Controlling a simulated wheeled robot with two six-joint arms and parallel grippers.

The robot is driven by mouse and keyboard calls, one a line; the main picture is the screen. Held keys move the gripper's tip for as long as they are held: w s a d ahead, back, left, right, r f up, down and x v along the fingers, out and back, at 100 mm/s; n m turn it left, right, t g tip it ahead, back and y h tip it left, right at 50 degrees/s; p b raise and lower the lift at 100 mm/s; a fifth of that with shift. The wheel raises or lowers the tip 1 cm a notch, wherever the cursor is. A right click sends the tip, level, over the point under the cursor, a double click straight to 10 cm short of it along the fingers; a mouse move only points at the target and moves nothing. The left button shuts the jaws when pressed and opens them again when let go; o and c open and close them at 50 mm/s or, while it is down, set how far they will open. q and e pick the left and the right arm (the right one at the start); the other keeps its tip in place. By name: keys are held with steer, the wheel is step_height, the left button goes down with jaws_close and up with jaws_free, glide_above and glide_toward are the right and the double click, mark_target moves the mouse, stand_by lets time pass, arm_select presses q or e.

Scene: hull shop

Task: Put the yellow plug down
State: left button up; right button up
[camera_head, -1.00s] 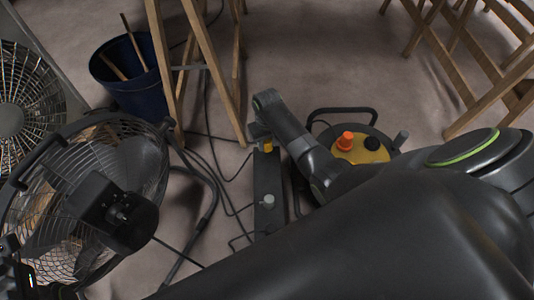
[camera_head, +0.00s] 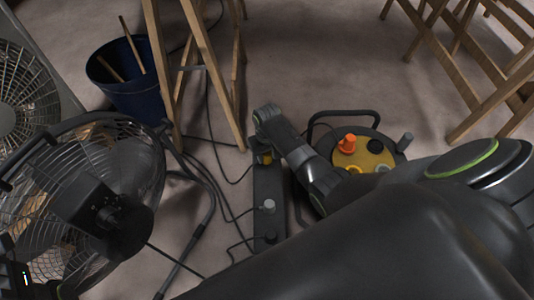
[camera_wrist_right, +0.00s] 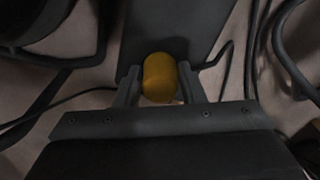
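The yellow plug (camera_head: 265,158) is at the far end of the dark power strip (camera_head: 268,190) on the floor. My right gripper (camera_head: 265,150) is shut around it, and its arm hides part of it in the head view. In the right wrist view the yellow plug (camera_wrist_right: 160,77) sits between the two fingers of my right gripper (camera_wrist_right: 160,88), with the dark strip behind it. I cannot tell whether the plug touches the strip. My left gripper's fingers do not show.
A cable reel (camera_head: 374,150) with an orange plug (camera_head: 347,143) stands right of the strip. A fan (camera_head: 85,200) and a blue bucket (camera_head: 135,98) are at left. Wooden trestle legs (camera_head: 205,70) stand behind. Loose cables cross the floor.

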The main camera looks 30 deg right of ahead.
steer(key=o, duration=0.3)
